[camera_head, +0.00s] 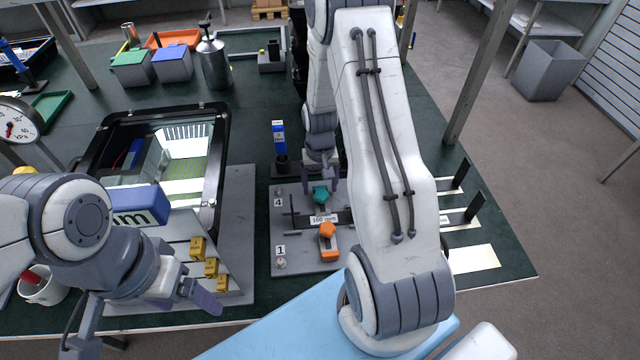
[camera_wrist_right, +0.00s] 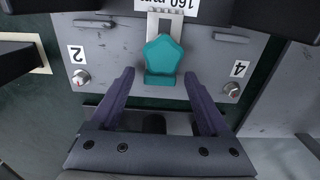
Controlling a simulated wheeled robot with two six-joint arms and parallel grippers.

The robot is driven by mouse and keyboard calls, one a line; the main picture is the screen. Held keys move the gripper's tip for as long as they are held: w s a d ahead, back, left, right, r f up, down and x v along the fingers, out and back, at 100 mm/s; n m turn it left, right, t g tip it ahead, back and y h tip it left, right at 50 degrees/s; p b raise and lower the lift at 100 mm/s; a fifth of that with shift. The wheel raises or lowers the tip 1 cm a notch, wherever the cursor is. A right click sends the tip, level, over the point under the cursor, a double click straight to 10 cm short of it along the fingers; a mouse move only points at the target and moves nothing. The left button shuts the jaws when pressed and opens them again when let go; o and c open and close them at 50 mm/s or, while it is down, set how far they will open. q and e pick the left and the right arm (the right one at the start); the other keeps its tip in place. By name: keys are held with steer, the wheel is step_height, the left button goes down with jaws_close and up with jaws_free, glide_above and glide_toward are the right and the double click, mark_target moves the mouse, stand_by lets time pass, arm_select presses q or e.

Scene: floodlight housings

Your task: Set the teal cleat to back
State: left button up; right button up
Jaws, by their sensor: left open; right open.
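The teal cleat (camera_head: 320,194) sits on a grey plate (camera_head: 300,263), just behind the "160 mm" label. In the right wrist view the teal cleat (camera_wrist_right: 162,58) is on a pale metal strip, ahead of and between my fingertips. My right gripper (camera_wrist_right: 160,82) is open, with one finger on each side below the cleat, and it holds nothing. In the head view my right gripper (camera_head: 320,178) is just behind the cleat, partly hidden by my arm. My left gripper (camera_head: 145,318) is open and empty at the front left, near the yellow pieces.
An orange cleat (camera_head: 328,240) stands on the same plate, nearer the front. Numbered knobs sit at the plate's corners. A blue-topped post (camera_head: 279,140) rises behind the plate. A black-framed housing (camera_head: 217,140) stands left. Black uprights (camera_head: 474,207) stand right.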

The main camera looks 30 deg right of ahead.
jaws_close()
stand_by(1.4)
